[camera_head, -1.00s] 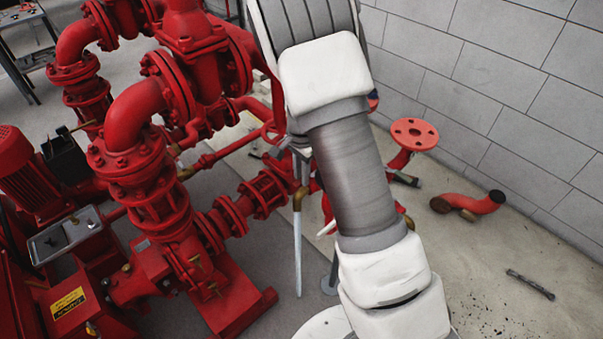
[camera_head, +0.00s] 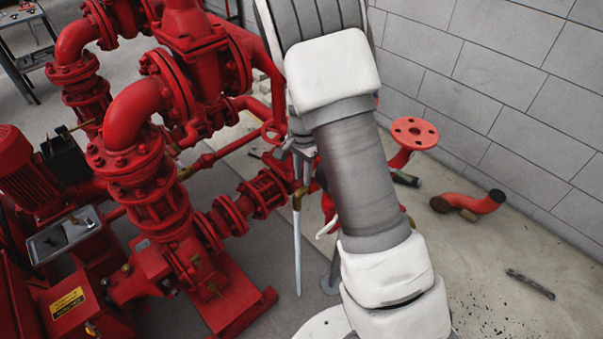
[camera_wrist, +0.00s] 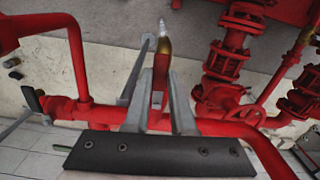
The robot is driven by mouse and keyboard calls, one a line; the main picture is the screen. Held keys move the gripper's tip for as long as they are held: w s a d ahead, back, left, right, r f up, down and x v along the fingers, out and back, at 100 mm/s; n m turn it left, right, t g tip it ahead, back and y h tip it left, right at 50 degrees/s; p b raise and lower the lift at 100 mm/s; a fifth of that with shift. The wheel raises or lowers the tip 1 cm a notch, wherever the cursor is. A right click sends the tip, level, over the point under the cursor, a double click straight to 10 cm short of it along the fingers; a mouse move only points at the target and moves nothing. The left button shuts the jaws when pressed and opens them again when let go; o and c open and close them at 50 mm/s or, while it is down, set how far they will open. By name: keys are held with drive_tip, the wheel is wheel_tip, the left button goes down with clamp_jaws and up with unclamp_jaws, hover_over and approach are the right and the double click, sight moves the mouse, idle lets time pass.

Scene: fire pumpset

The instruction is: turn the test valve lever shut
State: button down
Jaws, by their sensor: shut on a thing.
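In the wrist view the two grey fingers of my gripper (camera_wrist: 160,78) stand on either side of the red test valve lever (camera_wrist: 158,92) and are shut on it. The brass valve body (camera_wrist: 164,48) shows just beyond the fingertips, with a pale pipe end (camera_wrist: 162,26) past it. In the head view the brass valve (camera_head: 298,199) sits atop a thin pale pipe (camera_head: 298,250), left of my forearm. The lever cannot be made out clearly in that view, and my arm hides part of the area around it.
Red pump pipework (camera_head: 150,190) fills the left side. A red flanged pipe (camera_head: 414,134) rises right of my arm. A loose red elbow (camera_head: 470,204) and a dark bar (camera_head: 530,284) lie on the floor. A block wall (camera_head: 490,80) closes the back right.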

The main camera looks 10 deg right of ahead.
drive_tip(key=shift+s+d+n+b, duration=0.3)
drive_tip(key=shift+s+d+n, duration=0.1)
drive_tip(key=shift+n, duration=0.65)
drive_tip(key=shift+s+d+n+b, duration=0.35)
drive_tip(key=shift+d+n, duration=0.1)
drive_tip(key=shift+n, duration=0.65)
drive_tip(key=shift+s+d+n+b, duration=0.3)
drive_tip(key=shift+d+n, duration=0.1)
drive_tip(key=shift+n, duration=0.65)
drive_tip(key=c, duration=0.7)
unclamp_jaws()
drive_tip(key=shift+c, duration=0.2)
drive_tip(key=shift+r, duration=0.1)
wheel_tip(320, 180, up, 17)
drive_tip(key=p, duration=0.2)
drive_tip(key=shift+r, duration=0.15)
